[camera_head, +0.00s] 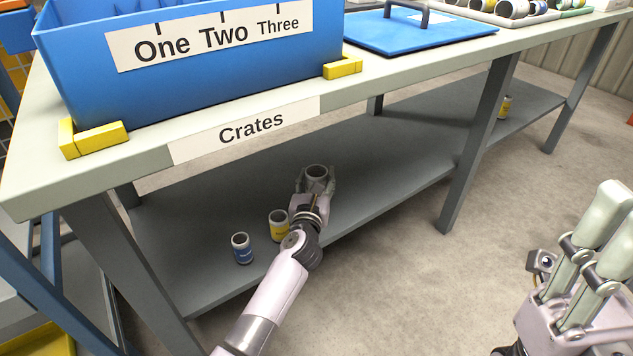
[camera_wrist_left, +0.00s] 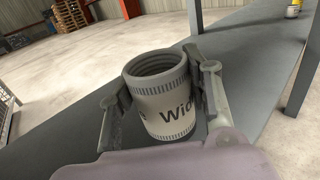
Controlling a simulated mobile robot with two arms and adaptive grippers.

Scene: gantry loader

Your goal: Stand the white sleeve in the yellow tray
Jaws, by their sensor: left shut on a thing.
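The white sleeve (camera_head: 316,172) is a short, pale, open-topped cylinder over the grey lower shelf under the bench. It looks upright. The left wrist view shows the sleeve (camera_wrist_left: 165,105) close up, with ribbed threads inside and dark lettering that reads "Wid". My left gripper (camera_head: 316,184) is shut on it, one finger at each side. I cannot tell whether its base touches the shelf. My right gripper (camera_head: 606,225) is at the right edge, away from the bench and partly cut off. A yellow tray-like surface (camera_head: 45,342) shows at the bottom left corner, mostly out of view.
A blue-labelled can (camera_head: 241,248) and a yellow-labelled can (camera_head: 279,225) stand on the lower shelf (camera_head: 390,155), left of my left gripper. The bench top above carries a blue crate (camera_head: 200,75) and a blue lid (camera_head: 415,32). Bench legs (camera_head: 480,150) bound the shelf.

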